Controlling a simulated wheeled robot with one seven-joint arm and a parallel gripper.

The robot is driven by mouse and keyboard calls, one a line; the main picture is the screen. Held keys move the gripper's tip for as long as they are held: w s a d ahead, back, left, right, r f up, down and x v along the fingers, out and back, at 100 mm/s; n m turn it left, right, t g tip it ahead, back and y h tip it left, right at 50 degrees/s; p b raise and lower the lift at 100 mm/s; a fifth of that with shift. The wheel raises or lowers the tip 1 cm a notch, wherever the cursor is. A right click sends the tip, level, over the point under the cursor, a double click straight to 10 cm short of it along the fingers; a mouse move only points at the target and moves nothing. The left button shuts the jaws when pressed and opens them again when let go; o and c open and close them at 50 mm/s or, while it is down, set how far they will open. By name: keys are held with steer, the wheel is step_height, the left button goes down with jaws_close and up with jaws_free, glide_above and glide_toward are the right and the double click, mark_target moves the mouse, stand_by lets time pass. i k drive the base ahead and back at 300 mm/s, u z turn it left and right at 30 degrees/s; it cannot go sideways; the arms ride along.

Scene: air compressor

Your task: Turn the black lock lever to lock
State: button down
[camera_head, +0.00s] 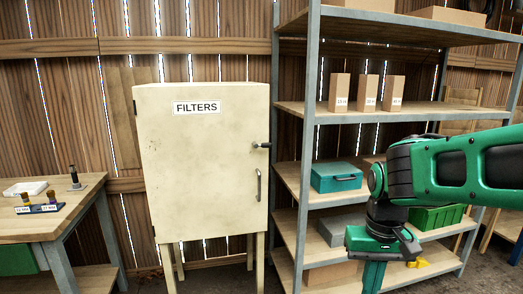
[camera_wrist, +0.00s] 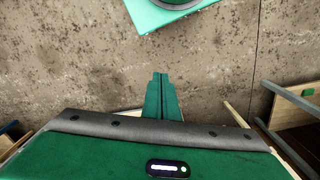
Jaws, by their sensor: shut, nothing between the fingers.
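The black lock lever (camera_head: 262,145) sticks out at the right edge of the cream FILTERS cabinet (camera_head: 200,150), above a grey pull handle (camera_head: 258,185). It appears roughly horizontal, and the cabinet door looks closed. My gripper (camera_head: 372,284) hangs pointing down in front of the shelf rack, to the right of and lower than the lever, well apart from it. In the wrist view, the green fingers (camera_wrist: 161,92) are together with nothing between them, over bare floor. The lever and cabinet front are not recognisable in the wrist view.
A metal rack (camera_head: 300,190) stands right of the cabinet with a teal toolbox (camera_head: 336,177), a green crate (camera_head: 436,217) and several cartons. A wooden workbench (camera_head: 85,195) is at the left. The floor (camera_wrist: 70,70) below my gripper is clear.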

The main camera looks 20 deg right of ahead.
mark_target(264, 145)
steer(key=k, duration=1.15)
steer(key=z, duration=0.45)
steer(key=i, duration=1.05)
steer(key=u, duration=0.45)
steer(key=i, duration=0.75)
steer(key=u, duration=0.65)
